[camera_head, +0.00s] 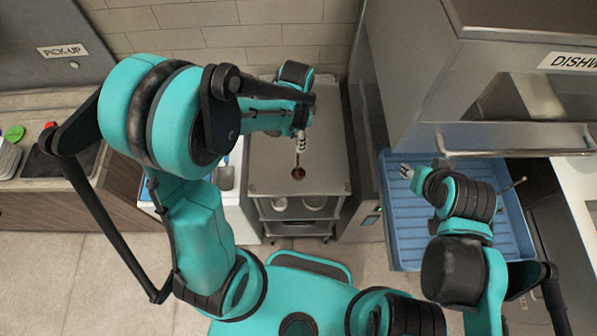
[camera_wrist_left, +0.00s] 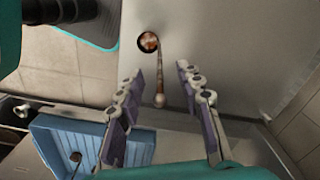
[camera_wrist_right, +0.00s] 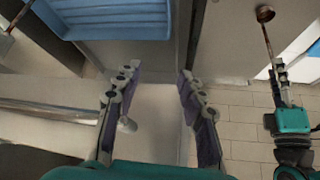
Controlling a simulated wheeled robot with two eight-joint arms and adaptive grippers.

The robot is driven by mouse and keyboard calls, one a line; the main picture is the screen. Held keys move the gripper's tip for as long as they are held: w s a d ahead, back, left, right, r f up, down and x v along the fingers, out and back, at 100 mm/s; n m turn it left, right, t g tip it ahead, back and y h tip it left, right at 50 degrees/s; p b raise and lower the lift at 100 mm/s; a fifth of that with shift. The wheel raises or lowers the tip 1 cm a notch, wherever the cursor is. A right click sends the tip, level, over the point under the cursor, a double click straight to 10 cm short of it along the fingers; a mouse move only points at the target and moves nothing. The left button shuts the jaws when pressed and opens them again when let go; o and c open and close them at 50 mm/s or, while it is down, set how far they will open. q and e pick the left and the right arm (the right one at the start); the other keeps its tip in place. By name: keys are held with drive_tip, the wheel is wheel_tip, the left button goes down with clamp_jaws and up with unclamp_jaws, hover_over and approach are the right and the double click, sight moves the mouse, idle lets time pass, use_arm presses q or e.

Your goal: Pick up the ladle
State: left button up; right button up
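A ladle (camera_head: 298,173) with a reddish-brown bowl and a thin handle is at the top of a metal cart (camera_head: 322,177). In the left wrist view its bowl (camera_wrist_left: 148,42) is at the top centre, and its handle (camera_wrist_left: 158,70) runs down toward the gap between my fingers. My left gripper (camera_head: 301,143) is over the cart at the handle end. Its fingers (camera_wrist_left: 168,97) are apart on either side of the handle end, with no visible contact. My right gripper (camera_wrist_right: 158,82) is open and empty, away from the ladle, near the blue rack (camera_head: 403,245).
White containers (camera_head: 314,202) stand on the cart's lower shelf. The dishwasher (camera_head: 500,75) rises at the right above the blue rack. A thin rod (camera_head: 515,185) with a round end shows at the rack's right. A counter (camera_head: 60,185) is at the far left.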

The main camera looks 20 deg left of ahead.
use_arm(q)
clamp_jaws()
idle(0.3)
